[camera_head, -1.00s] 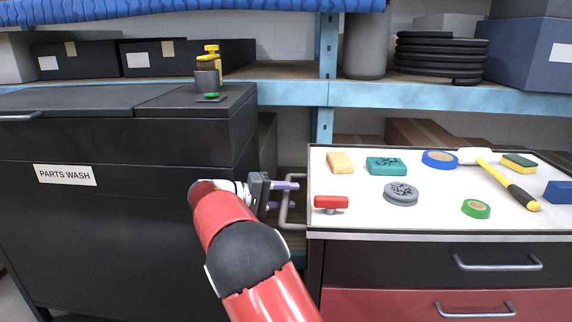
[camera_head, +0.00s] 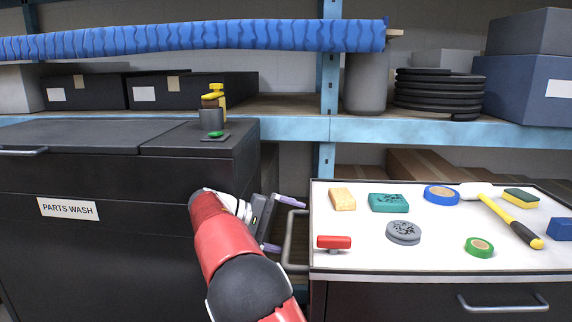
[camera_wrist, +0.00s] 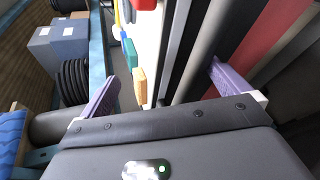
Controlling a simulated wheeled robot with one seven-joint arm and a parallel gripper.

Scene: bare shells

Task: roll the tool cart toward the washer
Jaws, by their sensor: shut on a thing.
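The washer (camera_head: 130,240) is the black cabinet at the left, labelled PARTS WASH. My gripper (camera_head: 284,225) is between the two, its purple fingers at the cart's side handle. It is shut on the handle, though the fingers look well apart and the contact is not clear. The wrist view shows both fingers (camera_wrist: 165,95) with the cart's side beyond them.
On the cart top lie a yellow-handled hammer (camera_head: 512,219), sponges, tape rolls and a red piece (camera_head: 334,242). A blue-framed shelf (camera_head: 400,129) runs behind. A narrow gap separates washer and cart.

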